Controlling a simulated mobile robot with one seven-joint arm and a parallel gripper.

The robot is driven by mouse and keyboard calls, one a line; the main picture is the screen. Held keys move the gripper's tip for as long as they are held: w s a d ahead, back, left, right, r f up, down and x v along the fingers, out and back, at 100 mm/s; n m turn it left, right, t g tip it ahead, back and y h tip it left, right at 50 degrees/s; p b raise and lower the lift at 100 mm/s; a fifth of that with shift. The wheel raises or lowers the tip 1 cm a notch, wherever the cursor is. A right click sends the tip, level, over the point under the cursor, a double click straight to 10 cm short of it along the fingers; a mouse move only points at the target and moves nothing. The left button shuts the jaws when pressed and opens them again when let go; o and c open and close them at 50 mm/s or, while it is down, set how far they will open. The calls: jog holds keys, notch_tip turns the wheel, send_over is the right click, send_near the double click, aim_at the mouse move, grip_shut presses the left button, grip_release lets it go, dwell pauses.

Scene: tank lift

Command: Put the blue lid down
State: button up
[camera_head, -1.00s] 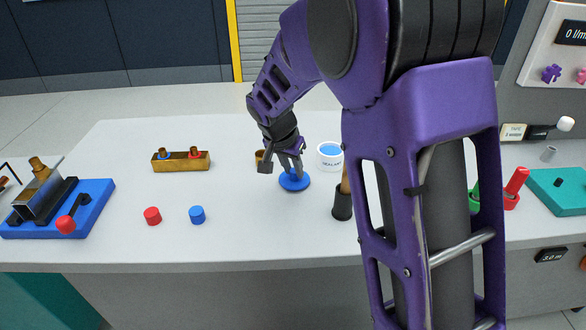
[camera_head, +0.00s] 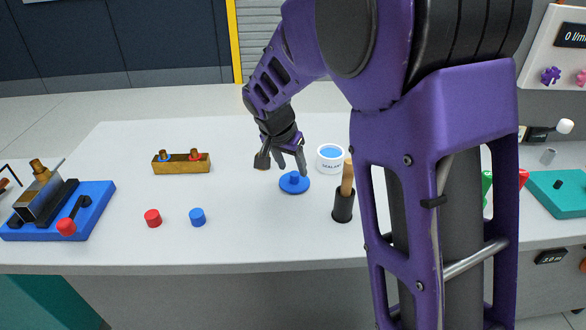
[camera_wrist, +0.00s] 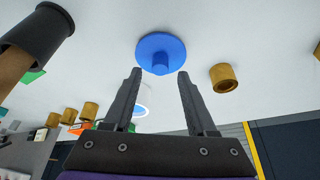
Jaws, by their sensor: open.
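The blue lid (camera_head: 294,183) lies flat on the white table, knob up, in front of the sealant tub. It also shows in the wrist view (camera_wrist: 161,52), just beyond my fingertips. My gripper (camera_head: 288,168) is just above and behind the lid in the head view. In the wrist view my gripper (camera_wrist: 160,72) is open, its two fingers spread apart with nothing between them. The white sealant tub (camera_head: 330,158) stands behind and right of the lid, open, with blue inside. In the wrist view the tub is partly hidden by my fingers.
A dark holder (camera_head: 342,207) with a wooden handle stands right of the lid. A brass cylinder (camera_wrist: 223,77) stands near the lid in the wrist view. Red (camera_head: 153,217) and blue (camera_head: 197,216) caps lie to the left. The table's front middle is clear.

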jog(key=v, duration=0.9)
jog(key=shift+r+p, duration=0.3)
jog(key=shift+p, duration=0.15)
jog(key=shift+s+a, duration=0.1)
jog(key=shift+s, duration=0.05)
